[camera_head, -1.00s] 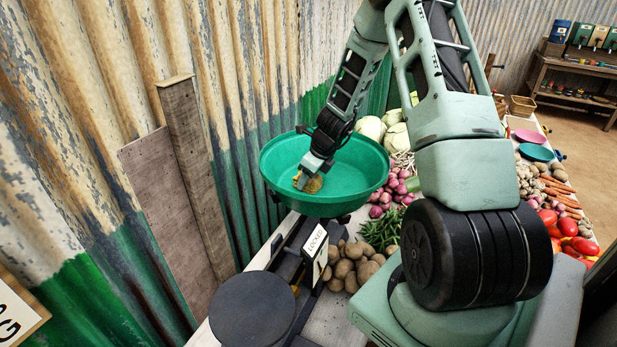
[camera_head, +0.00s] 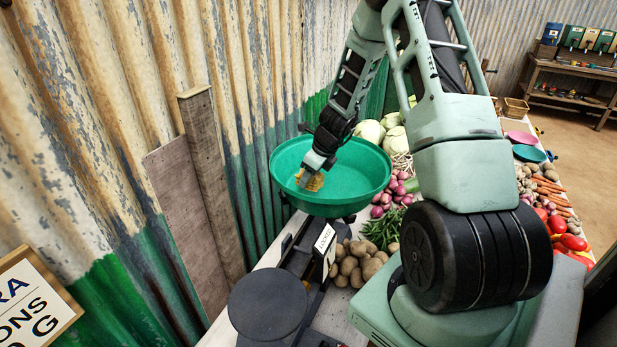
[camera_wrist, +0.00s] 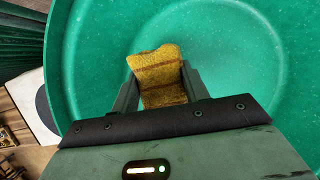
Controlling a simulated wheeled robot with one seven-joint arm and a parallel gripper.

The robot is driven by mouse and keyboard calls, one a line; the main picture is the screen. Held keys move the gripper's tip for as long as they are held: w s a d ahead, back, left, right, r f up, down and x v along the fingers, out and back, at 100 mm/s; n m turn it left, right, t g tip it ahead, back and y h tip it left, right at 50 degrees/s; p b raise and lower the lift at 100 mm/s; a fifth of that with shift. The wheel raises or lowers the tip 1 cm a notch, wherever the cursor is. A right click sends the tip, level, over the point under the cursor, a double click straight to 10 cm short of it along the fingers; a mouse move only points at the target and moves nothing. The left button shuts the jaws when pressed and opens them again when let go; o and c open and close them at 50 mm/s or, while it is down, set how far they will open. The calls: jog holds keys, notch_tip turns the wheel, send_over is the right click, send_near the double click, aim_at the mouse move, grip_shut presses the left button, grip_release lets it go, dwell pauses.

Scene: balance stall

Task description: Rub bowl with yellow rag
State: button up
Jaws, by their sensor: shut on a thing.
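The green bowl (camera_head: 352,180) sits on the balance scale. My gripper (camera_head: 309,178) reaches down into it on its left side. It is shut on the yellow rag (camera_head: 314,183), which pokes out between the fingertips. In the wrist view the rag (camera_wrist: 160,76) shows mustard yellow with brownish stripes, held between both fingers over the green bowl floor (camera_wrist: 235,60). The rag is low in the bowl; I cannot tell for sure whether its tip touches the surface.
The scale's dark round plate (camera_head: 268,305) stands in front of the bowl. Potatoes (camera_head: 357,265), green chillies (camera_head: 382,230), onions (camera_head: 392,193) and cabbages (camera_head: 393,139) lie close on the bowl's right. Wooden boards (camera_head: 208,185) and the corrugated wall (camera_head: 100,120) stand close on the left.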

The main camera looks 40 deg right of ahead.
jog(key=shift+r+p, duration=1.45)
jog(key=shift+r, duration=0.55)
